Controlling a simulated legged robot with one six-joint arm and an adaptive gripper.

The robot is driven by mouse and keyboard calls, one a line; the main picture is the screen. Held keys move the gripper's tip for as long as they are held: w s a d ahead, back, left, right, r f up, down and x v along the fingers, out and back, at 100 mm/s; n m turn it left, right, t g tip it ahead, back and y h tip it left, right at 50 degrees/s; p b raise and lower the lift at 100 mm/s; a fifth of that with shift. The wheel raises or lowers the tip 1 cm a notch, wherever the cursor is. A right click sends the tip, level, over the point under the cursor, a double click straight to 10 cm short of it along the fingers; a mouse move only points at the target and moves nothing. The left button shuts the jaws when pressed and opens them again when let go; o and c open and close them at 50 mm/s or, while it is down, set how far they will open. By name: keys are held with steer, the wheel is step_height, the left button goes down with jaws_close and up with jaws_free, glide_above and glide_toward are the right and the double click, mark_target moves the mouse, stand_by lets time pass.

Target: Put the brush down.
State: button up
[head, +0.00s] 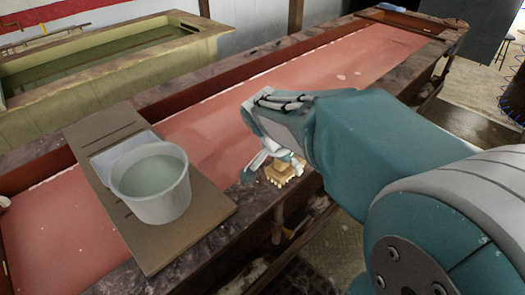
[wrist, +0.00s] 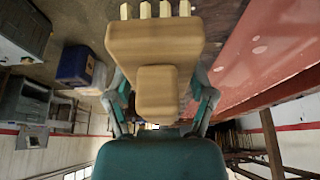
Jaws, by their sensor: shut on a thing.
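The brush (head: 283,172) is a light wooden block with short, tooth-like tufts. My gripper (head: 266,164) is shut on it, and my arm hides part of it in the head view. In that view it shows against the near rim of the long trough, to the right of the bucket. In the wrist view the brush (wrist: 155,48) fills the upper middle between the two fingers of my gripper (wrist: 162,98), with its pale tufts at the top. It looks clear of any surface, but I cannot tell its exact height.
A white bucket (head: 152,205) of pale liquid stands on a brown board (head: 200,228) laid across the red-bottomed trough (head: 235,115). The trough floor right of the board is largely bare. A yellowish basin (head: 40,122) stands behind. A blue bin (wrist: 75,65) shows in the wrist view.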

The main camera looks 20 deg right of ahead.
steer(key=w+f, duration=0.2)
steer(key=w+d+f, duration=0.1)
steer(key=w+f, duration=0.1)
steer(key=w, duration=0.1)
steer(key=w+d+f, duration=0.1)
steer(key=w+f, duration=0.1)
steer(key=f, duration=0.1)
steer(key=shift+w+d+f, duration=0.1)
steer(key=shift+w+d, duration=0.05)
steer(key=shift+w, duration=0.2)
steer(key=shift+w+f, duration=0.1)
steer(key=shift+f, duration=1.5)
steer(key=o, duration=0.9)
steer(key=shift+f, duration=0.1)
steer(key=shift+o, duration=0.2)
steer(key=v, duration=1.1)
steer(key=s+a+r+n+t+y, duration=0.2)
steer(key=s+a+n, duration=0.2)
steer(key=s+n, duration=0.3)
steer(key=s+a+r+n+t+y, duration=0.2)
steer(key=s+a+n, duration=0.3)
steer(key=s, duration=0.6)
steer(key=shift+r+n, duration=0.65)
steer(key=shift+n, duration=0.35)
